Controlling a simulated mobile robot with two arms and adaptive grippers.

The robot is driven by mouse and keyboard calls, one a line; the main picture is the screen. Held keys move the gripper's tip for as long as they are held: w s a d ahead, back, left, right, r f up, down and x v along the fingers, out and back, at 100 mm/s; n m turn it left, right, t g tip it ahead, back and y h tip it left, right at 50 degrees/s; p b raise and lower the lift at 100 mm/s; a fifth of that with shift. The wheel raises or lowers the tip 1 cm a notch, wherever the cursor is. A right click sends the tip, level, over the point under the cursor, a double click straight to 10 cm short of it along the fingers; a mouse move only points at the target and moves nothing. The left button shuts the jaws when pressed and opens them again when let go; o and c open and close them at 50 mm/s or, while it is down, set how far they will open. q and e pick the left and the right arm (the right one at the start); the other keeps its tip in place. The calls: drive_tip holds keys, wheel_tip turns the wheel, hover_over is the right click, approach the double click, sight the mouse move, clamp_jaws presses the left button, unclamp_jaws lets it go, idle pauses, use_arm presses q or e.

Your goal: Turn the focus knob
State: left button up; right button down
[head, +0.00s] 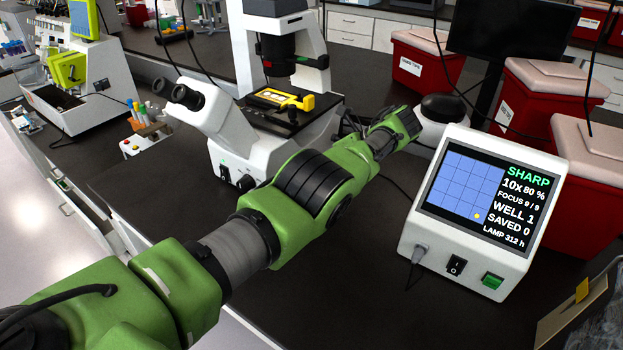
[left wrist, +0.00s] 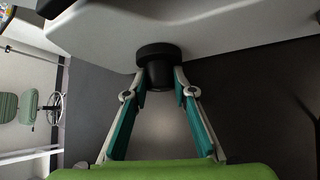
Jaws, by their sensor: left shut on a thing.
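In the left wrist view a black round focus knob (left wrist: 159,68) sticks out of the white microscope body (left wrist: 210,22). My left gripper (left wrist: 160,84) is shut on the knob, one teal-padded finger on each side. In the head view the white microscope (head: 255,140) stands on the dark bench, and my green left arm reaches past its right side. The control box screen (head: 485,190) reads SHARP, 10x, 80 %, FOCUS 9 / 9, WELL 1, SAVED 0. My right gripper is not in view.
A yellow plate holder (head: 284,100) lies on the microscope stage. Red bins with pale lids (head: 545,95) and a dark monitor (head: 510,35) stand behind the control box. A tube rack (head: 148,127) is left of the microscope. Cables cross the bench.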

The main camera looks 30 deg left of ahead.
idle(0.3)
use_arm(q)
drive_tip(key=o, duration=1.1)
drive_tip(key=shift+r, duration=0.1)
drive_tip(key=shift+r, duration=4.8)
